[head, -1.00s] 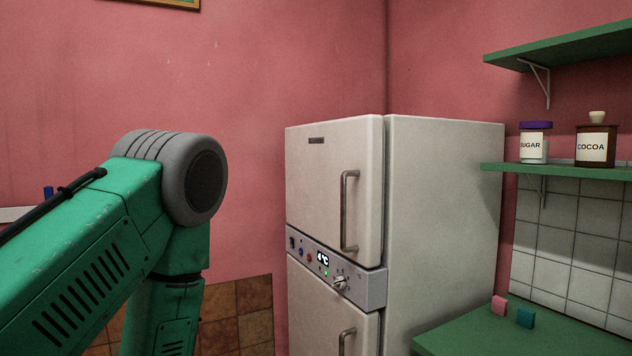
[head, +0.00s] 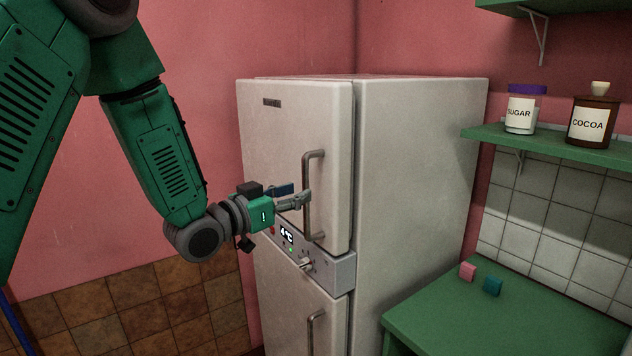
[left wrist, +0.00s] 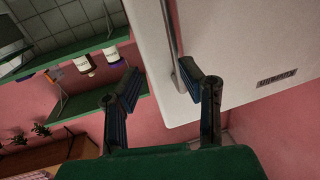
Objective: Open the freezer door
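A white fridge-freezer has an upper door (head: 275,145) and a lower door (head: 285,300), each with an upright bar handle. The upper door looks shut; no writing marks which is the freezer. My left gripper (head: 297,195) is at the middle of the upper door's handle (head: 307,165). In the left wrist view, the gripper (left wrist: 161,78) has its fingers spread. The handle (left wrist: 176,45) runs between the fingertips, close beside the right one; contact cannot be told. My right gripper is not in view.
A control panel (head: 315,262) with a knob and display lies below the upper door. A green counter (head: 480,325) with pink and teal blocks stands at the right. Above it, a green shelf (head: 550,145) holds sugar and cocoa jars. Wall lies left of the fridge.

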